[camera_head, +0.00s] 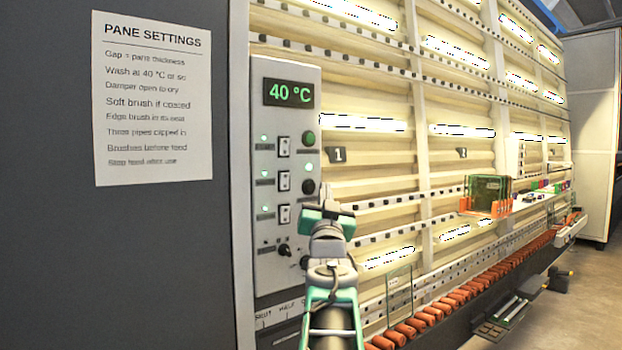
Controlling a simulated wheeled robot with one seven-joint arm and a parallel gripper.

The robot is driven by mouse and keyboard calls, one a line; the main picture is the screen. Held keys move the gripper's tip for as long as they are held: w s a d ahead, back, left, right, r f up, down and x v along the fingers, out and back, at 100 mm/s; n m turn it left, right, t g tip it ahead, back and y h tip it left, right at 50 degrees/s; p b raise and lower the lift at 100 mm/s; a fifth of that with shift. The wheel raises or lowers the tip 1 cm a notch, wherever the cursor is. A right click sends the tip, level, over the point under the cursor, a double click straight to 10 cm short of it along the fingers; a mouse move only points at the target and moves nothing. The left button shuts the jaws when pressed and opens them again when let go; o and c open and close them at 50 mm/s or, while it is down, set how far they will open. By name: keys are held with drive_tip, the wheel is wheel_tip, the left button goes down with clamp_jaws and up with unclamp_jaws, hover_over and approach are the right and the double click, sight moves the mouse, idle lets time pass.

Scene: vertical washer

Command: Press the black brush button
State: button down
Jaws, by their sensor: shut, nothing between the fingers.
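The grey control panel (268,80) stands left of centre, with a display (289,92) reading 40 °C at its top. A green button (309,139) sits below the display on the right side. A black round button (308,186) sits below the green one, beside a rocker switch (283,181). My gripper (325,192) is shut and empty. Its tip shows just right of and slightly below the black button in the picture; I cannot tell whether they touch. My gripper and arm hide the panel's lower right part, so anything beside the lowest rocker switch (284,214) is hidden.
A black knob (285,250) is low on the panel. A sign (153,98) titled PANE SETTINGS hangs on the dark wall at left. To the right runs the ribbed washer wall (370,185) with orange rollers (455,297) below. Glass panes (486,190) stand in an orange rack.

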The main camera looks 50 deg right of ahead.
drive_tip(key=shift+w+d+f, duration=0.1)
drive_tip(key=shift+w+d, duration=0.1)
drive_tip(key=shift+w, duration=0.75)
drive_tip(key=shift+w, duration=0.1)
idle(1.2)
drive_tip(key=shift+w+d, duration=0.15)
drive_tip(key=shift+w, duration=0.2)
drive_tip(key=shift+w+d+b, duration=0.1)
drive_tip(key=shift+w+b, duration=0.2)
drive_tip(key=shift+w, duration=0.1)
idle(0.6)
drive_tip(key=shift+s+f, duration=0.1)
drive_tip(key=shift+s, duration=0.05)
drive_tip(key=shift+s+b, duration=0.2)
drive_tip(key=shift+b, duration=0.35)
drive_tip(key=shift+s+a+b, duration=0.2)
drive_tip(key=shift+s+b, duration=0.15)
drive_tip(key=shift+s, duration=0.1)
drive_tip(key=shift+s, duration=0.1)
